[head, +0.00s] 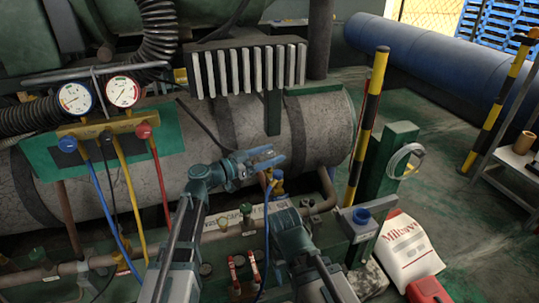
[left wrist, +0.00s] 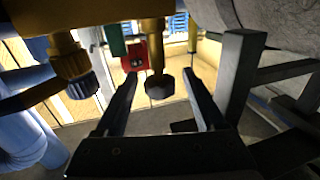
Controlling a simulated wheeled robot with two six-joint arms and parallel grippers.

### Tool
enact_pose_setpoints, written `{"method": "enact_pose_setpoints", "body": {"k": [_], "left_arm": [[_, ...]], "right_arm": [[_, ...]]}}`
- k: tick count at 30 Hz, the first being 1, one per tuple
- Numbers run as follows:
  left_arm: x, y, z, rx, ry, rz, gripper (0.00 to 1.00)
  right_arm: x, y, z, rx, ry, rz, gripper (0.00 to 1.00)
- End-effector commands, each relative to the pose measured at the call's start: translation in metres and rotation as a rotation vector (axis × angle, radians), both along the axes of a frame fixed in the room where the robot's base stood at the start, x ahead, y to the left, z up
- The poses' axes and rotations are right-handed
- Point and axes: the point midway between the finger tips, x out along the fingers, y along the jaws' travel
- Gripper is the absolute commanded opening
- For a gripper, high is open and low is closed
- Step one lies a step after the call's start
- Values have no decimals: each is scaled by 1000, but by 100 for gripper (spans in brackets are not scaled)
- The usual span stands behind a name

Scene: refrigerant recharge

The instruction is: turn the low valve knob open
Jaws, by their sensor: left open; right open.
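The blue knob (head: 67,144) on the left of the gauge manifold, which I take as the low valve knob, shows below the left gauge (head: 74,98) in the head view. My left gripper (head: 268,158) is well to its right, open, fingers pointing right, in front of the grey tank. In the left wrist view, a dark knob on a brass stem (left wrist: 160,88) appears between the open fingers (left wrist: 160,95); I cannot tell whether they touch it. A ribbed dark-blue knob (left wrist: 82,86) is left of them. My right gripper (head: 285,215) is lower; its fingertips are unclear.
A red knob (head: 143,131) sits under the right gauge (head: 122,92). Blue, yellow and red hoses hang from the manifold. The grey tank (head: 190,150) lies behind. A striped post (head: 368,130), a white bag (head: 405,248) and a red object (head: 428,291) stand right. Floor there is partly clear.

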Motion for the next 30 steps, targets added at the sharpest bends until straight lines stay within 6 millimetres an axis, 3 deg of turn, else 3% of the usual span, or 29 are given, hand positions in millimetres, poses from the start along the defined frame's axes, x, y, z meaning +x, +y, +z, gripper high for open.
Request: {"method": "enact_pose_setpoints", "body": {"k": [3,12,15,23,30], "left_arm": [[0,0,0,0,0,0,68],[0,0,0,0,0,0,14],[0,0,0,0,0,0,0],[-2,0,0,0,0,20,0],[-5,-1,0,0,0,145,0]], "right_arm": [[0,0,0,0,0,0,72],[0,0,0,0,0,0,72],[0,0,0,0,0,0,72],[0,0,0,0,0,0,72],[0,0,0,0,0,0,72]]}}
